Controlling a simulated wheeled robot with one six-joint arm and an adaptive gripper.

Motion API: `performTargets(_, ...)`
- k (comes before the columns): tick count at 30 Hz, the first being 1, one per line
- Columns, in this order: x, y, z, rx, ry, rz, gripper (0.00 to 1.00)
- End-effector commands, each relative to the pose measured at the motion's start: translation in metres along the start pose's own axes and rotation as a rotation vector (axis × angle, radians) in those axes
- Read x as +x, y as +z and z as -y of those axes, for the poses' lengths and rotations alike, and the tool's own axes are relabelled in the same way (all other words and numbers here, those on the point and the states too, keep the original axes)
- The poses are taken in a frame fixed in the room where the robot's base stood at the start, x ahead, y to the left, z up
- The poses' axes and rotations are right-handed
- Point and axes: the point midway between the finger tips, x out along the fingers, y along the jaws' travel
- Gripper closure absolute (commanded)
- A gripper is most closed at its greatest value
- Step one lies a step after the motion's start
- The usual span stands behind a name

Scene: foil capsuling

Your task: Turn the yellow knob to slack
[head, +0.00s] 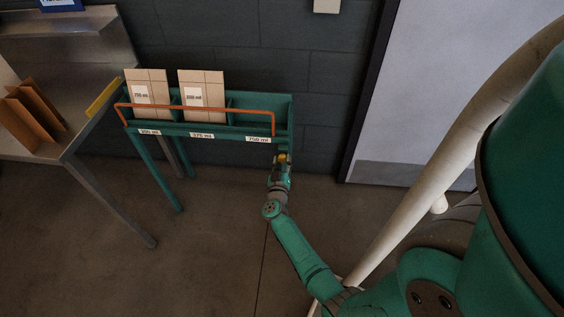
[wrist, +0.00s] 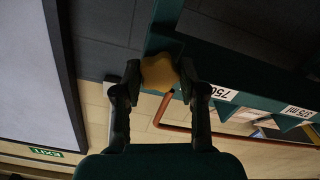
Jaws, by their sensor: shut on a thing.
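The yellow knob (wrist: 159,73) is a lobed, rounded knob at the end of the green rack, by the 750 ml label. My gripper (wrist: 160,78) has one dark finger on each side of it and is shut on it in the wrist view.
The green rack (head: 215,129) has an orange rail (head: 200,108) across its front and cardboard boxes (head: 147,95) in its left and middle bays; the right bay looks empty. A metal table (head: 75,140) stands at left. A pale door (head: 425,90) is at right. Floor in front is clear.

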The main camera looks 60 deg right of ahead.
Motion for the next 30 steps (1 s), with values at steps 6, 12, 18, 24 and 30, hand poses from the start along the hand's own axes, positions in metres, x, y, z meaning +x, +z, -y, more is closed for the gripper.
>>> performTargets(6, -0.001, 0.002, 0.001, -0.002, -0.004, 0.002, 0.94)
performTargets(12, -0.001, 0.001, 0.001, -0.001, -0.003, 0.002, 0.34)
performTargets(18, 0.0, 0.001, 0.0, 0.0, -0.001, 0.001, 0.34)
performTargets(24, -0.011, 0.001, 0.001, -0.001, -0.002, 0.001, 0.34)
performTargets(30, -0.045, 0.002, 0.001, -0.001, -0.004, 0.001, 0.34)
